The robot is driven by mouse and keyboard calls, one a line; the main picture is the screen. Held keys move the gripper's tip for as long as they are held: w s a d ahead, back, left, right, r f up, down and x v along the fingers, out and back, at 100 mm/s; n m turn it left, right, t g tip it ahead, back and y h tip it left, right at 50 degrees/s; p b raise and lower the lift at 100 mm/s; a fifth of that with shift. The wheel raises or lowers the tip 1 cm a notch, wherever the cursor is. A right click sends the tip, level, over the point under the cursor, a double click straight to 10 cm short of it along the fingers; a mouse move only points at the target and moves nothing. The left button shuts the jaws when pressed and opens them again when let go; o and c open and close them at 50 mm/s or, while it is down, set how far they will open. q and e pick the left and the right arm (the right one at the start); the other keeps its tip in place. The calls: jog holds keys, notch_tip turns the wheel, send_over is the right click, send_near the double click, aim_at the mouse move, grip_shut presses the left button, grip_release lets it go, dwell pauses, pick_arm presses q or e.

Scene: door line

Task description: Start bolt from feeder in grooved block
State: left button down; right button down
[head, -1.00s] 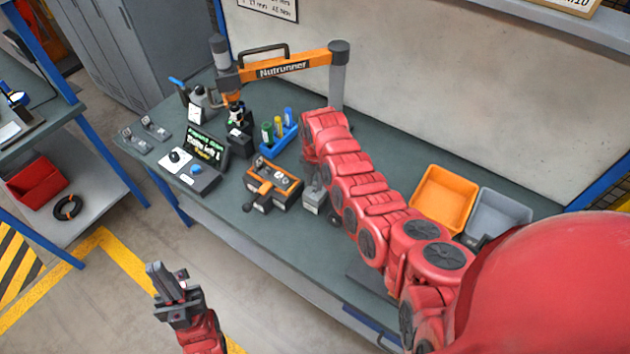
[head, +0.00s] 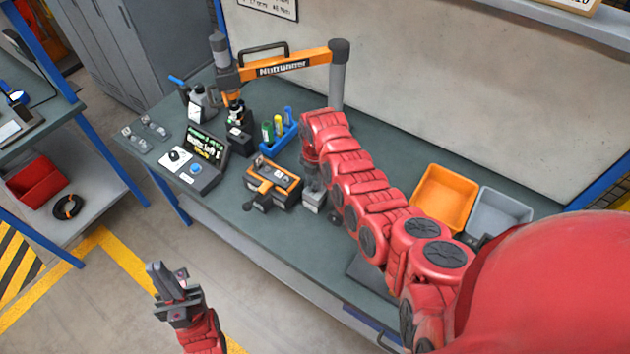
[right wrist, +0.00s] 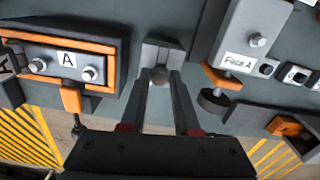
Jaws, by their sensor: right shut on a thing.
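My right gripper (right wrist: 158,82) points at a small grey block (right wrist: 162,52) on the bench. It is shut on a small round-ended grey thing, likely the bolt (right wrist: 159,76), at its fingertips. The fingers hide most of the bolt, and I cannot tell whether it touches the grey block. An orange-framed fixture (right wrist: 64,38) with an "A" label and two bolt heads is to the left; it also shows in the head view (head: 273,185). My left gripper (head: 172,283) is raised in front of the bench, away from everything; its jaw gap is unclear.
A grey block marked "Face A" (right wrist: 246,45) with an orange clamp is at the right. The bench also holds a control box (head: 195,172), a blue rack (head: 279,136), an orange bin (head: 443,198) and a grey bin (head: 499,212). The Nutrunner arm (head: 285,66) stands behind.

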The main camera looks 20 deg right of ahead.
jog(key=shift+f, duration=0.7)
dwell(0.7)
jog(key=shift+r, duration=0.1)
dwell(0.5)
dwell(0.3)
jog(key=shift+c, duration=0.8)
grip_release()
jog(key=shift+r+p, duration=2.75)
jog(key=shift+r, duration=0.2)
jog(key=shift+f, duration=0.1)
